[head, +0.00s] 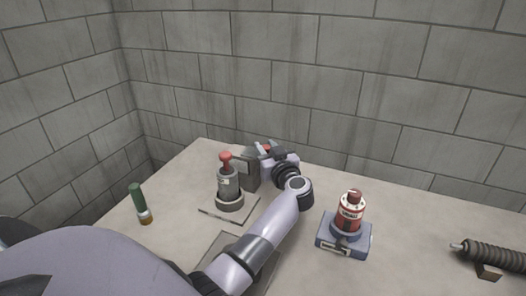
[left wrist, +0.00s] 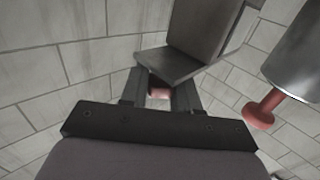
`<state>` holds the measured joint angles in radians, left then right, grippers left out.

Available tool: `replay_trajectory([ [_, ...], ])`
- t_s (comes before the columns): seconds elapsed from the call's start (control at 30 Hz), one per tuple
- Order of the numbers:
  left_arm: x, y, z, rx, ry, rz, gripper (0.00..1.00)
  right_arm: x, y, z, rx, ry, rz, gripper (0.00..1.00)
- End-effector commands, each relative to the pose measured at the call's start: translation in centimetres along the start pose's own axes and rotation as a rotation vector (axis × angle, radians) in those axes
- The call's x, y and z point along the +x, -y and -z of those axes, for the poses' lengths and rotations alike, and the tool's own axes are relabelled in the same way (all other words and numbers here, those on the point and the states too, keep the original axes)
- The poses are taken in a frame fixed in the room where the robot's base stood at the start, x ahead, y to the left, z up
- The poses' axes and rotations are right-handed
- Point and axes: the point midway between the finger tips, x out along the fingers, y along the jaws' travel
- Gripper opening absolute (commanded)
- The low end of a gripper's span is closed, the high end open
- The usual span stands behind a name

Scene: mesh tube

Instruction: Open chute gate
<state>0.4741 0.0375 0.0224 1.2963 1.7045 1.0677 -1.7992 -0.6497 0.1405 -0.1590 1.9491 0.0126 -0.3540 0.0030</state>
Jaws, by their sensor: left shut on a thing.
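A dark grey metal chute box (head: 250,172) stands at the back of the table. It also shows in the left wrist view (left wrist: 203,28), with a flat grey plate (left wrist: 168,66) angled out at its end. My left gripper (head: 264,151) is at the top of the box, beside its back right side. In the left wrist view its fingers (left wrist: 160,97) are shut on a small red handle (left wrist: 160,93), right by the plate. The fingers hide most of the handle. I cannot tell how far the gate is open. My right gripper is not in view.
A grey cylinder device with a red knob (head: 226,162) stands just left of the chute. A red canister on a blue base (head: 343,235) is right of my arm. A green-handled tool (head: 139,200) stands at left, a dark coil (head: 492,254) at far right. Block walls close the back.

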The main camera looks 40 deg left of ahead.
Motion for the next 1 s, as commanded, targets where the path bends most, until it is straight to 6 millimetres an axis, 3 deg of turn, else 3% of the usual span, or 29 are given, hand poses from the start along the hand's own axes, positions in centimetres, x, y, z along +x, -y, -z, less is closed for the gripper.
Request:
replay_trajectory([
  [0.3,0.0,0.1,-0.3,0.003,0.007,0.004,0.00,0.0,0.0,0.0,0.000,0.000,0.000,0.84],
  [0.33,0.0,0.1,-0.3,0.003,0.007,0.004,0.40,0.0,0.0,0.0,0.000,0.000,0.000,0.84],
  [0.4,0.0,0.1,-0.3,0.002,0.007,0.004,0.55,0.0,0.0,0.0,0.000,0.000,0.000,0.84],
  [0.73,-0.5,0.0,-0.2,0.001,0.004,0.001,0.55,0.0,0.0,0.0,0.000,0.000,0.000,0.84],
  [1.0,-4.7,0.0,-0.3,0.001,0.008,0.001,0.55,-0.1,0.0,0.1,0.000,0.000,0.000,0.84],
])
